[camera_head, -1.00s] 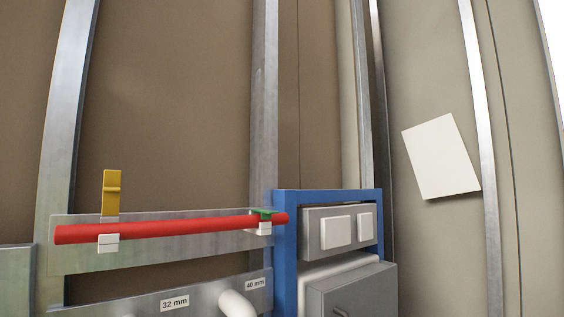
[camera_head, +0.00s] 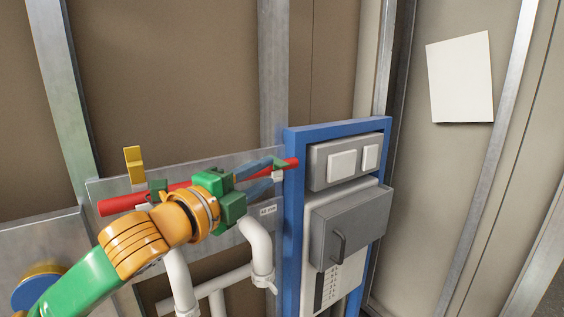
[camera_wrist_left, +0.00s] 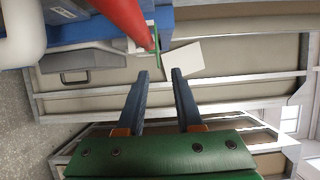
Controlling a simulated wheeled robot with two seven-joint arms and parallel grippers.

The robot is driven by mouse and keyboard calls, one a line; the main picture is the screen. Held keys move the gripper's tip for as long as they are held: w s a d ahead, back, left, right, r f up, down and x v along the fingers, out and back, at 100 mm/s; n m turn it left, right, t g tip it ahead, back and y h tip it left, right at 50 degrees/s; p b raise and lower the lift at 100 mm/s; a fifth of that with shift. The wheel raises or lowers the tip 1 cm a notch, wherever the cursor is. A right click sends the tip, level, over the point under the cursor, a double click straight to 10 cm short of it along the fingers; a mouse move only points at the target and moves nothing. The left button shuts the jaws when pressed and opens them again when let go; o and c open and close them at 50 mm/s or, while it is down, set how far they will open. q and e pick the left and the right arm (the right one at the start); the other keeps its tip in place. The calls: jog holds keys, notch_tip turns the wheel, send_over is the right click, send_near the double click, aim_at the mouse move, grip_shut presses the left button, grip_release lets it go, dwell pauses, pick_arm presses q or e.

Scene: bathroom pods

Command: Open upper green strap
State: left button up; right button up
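The red pipe (camera_head: 118,205) runs across a metal plate, partly hidden by my arm. The green strap (camera_head: 283,163) lies over the pipe's right end, above a white clip (camera_head: 278,176). In the left wrist view the green strap (camera_wrist_left: 156,46) shows as a thin bar beside the pipe's end (camera_wrist_left: 128,18). My left gripper (camera_head: 271,170) is close to the strap. In the left wrist view its fingers (camera_wrist_left: 162,72) are apart with nothing between them, and the strap appears just beyond the tips. Contact cannot be told. My right gripper is not in view.
A yellow strap (camera_head: 134,165) stands upright at the pipe's left. A blue frame (camera_head: 293,215) with grey boxes (camera_head: 345,230) stands just right of the green strap. White pipes (camera_head: 259,245) lie below my gripper. A white sheet (camera_head: 460,77) is on the right wall.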

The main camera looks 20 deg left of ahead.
aim_at(279, 166)
pick_arm(q)
jog(key=p+x, duration=0.3)
jog(key=x, duration=0.3)
jog(key=shift+w+d, duration=0.15)
jog(key=shift+w, duration=0.25)
jog(key=shift+w+f, duration=0.15)
jog(key=shift+w, duration=0.1)
jog(key=shift+s, duration=0.35)
grip_shut()
